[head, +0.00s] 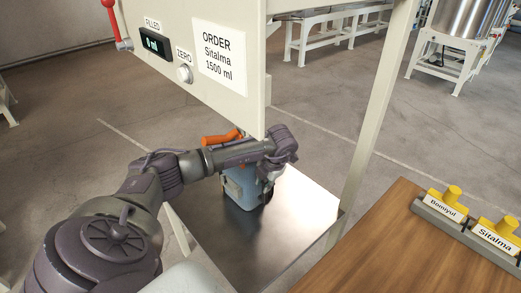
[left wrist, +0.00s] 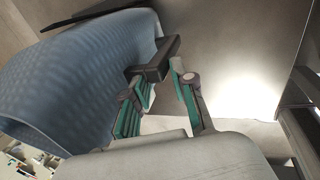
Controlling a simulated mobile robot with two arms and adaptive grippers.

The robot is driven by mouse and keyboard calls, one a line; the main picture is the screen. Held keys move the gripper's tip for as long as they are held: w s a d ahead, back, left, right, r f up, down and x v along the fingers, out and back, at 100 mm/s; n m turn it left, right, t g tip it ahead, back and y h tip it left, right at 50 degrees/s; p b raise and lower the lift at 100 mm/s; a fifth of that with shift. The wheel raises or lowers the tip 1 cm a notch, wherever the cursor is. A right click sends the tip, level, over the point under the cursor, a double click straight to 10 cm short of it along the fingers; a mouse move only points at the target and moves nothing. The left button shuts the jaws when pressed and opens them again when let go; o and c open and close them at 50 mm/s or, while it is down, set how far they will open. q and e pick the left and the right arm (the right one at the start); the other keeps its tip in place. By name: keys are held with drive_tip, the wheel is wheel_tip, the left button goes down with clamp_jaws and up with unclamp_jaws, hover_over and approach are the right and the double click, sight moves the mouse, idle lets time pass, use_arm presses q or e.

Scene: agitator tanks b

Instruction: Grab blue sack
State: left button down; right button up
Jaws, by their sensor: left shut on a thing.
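The blue sack (head: 243,190) stands on the metal plate below the white dispenser panel in the head view. My left arm crosses in front of its upper part and hides some of it. In the left wrist view the blue sack (left wrist: 75,80) fills the left side, with a woven-looking surface. My left gripper (head: 268,172) is at the sack's upper right side. Its green-sided fingers (left wrist: 162,70) show in the left wrist view, shut at the sack's edge; the exact contact is partly hidden. My right gripper is in neither view.
The metal plate (head: 300,205) has bare room right of the sack. The dispenser panel (head: 205,90) hangs above, with an orange part (head: 221,138) below it. A frame post (head: 372,110) stands at the right, beside a wooden table (head: 375,240) bearing yellow labelled stamps (head: 447,203).

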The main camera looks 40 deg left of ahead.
use_arm(q)
drive_tip(key=shift+w+a+r, duration=0.1)
drive_tip(key=shift+r, duration=1.7)
drive_tip(key=s+a+b, duration=0.1)
drive_tip(key=s+b, duration=0.2)
drive_tip(key=s, duration=1.5)
drive_tip(key=shift+a, duration=0.25)
